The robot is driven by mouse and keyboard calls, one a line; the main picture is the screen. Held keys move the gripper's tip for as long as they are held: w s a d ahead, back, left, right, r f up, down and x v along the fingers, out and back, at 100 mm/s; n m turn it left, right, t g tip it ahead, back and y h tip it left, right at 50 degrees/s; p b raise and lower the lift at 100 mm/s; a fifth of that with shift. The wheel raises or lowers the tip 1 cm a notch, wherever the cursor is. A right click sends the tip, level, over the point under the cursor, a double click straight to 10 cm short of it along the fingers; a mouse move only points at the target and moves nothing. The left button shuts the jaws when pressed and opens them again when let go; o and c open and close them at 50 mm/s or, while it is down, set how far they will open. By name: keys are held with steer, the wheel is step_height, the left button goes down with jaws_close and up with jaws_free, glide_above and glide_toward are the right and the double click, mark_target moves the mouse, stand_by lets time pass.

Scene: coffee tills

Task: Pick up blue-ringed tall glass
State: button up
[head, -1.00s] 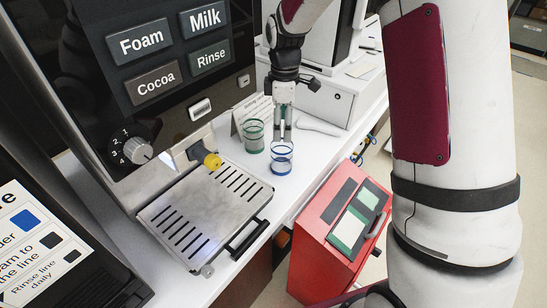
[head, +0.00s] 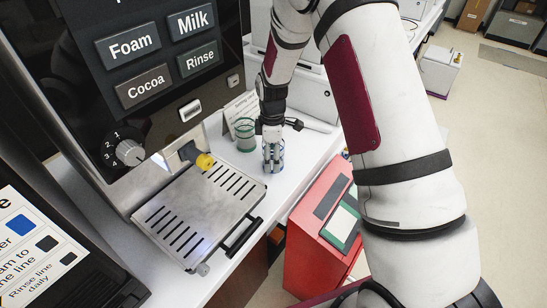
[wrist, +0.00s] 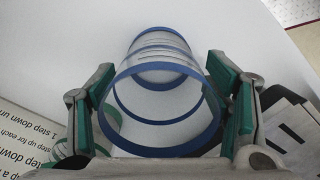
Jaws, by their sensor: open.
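The blue-ringed tall glass (head: 281,159) is clear and stands upright on the white counter. In the wrist view the same glass (wrist: 161,148) fills the middle, its blue rim nearest the camera. My gripper (head: 272,164) points down over the glass. In the wrist view its green-padded fingers (wrist: 160,78) are open, one on each side of the glass. A gap shows at the right pad; contact at the left is hard to tell. A green-ringed glass (head: 245,136) stands just left of the blue one.
A coffee machine with a slotted drip tray (head: 196,222) and yellow-tipped spout (head: 205,161) is at left. A card (head: 241,105) stands behind the glasses. A red box-shaped unit (head: 314,235) is beyond the counter's right edge.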

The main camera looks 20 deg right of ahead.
steer(key=shift+f, duration=0.55)
steer(key=c, duration=1.3)
steer(key=shift+r, duration=0.1)
